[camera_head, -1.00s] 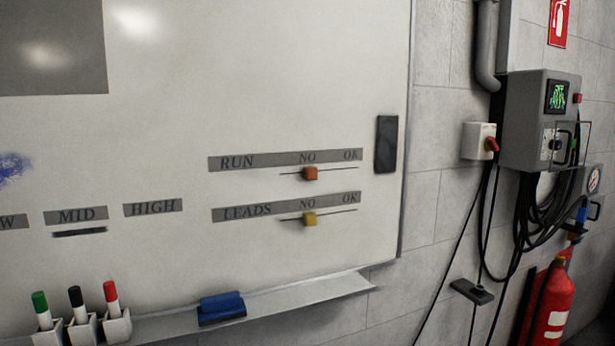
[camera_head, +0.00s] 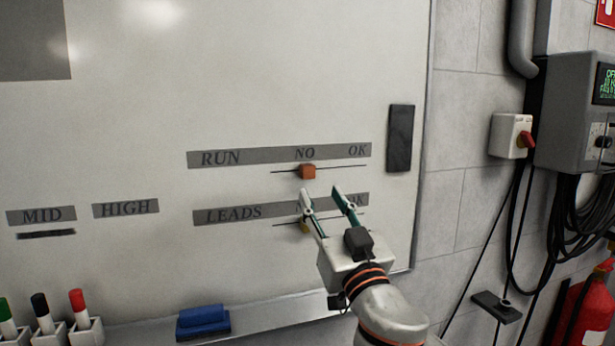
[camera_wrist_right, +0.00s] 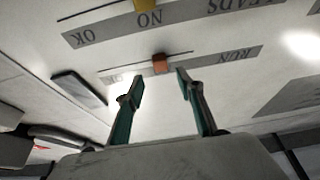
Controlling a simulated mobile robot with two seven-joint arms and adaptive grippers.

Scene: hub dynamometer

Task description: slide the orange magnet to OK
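The orange magnet (camera_head: 307,171) sits on the whiteboard on the RUN line (camera_head: 350,167), below NO and left of OK. My right gripper (camera_head: 321,190) is open and empty, in front of the board below and slightly right of the magnet. In the right wrist view the orange magnet (camera_wrist_right: 160,64) shows beyond the gap between the open fingers (camera_wrist_right: 157,80), apart from them. The yellow magnet (camera_head: 305,227) on the LEADS line is partly hidden behind my right gripper. My left gripper is not in view.
A black eraser-like block (camera_head: 400,138) is on the board right of the RUN row. A blue eraser (camera_head: 203,321) and pen holders with markers (camera_head: 43,315) are at the tray below. A grey box with cables (camera_head: 580,115) is on the wall at right.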

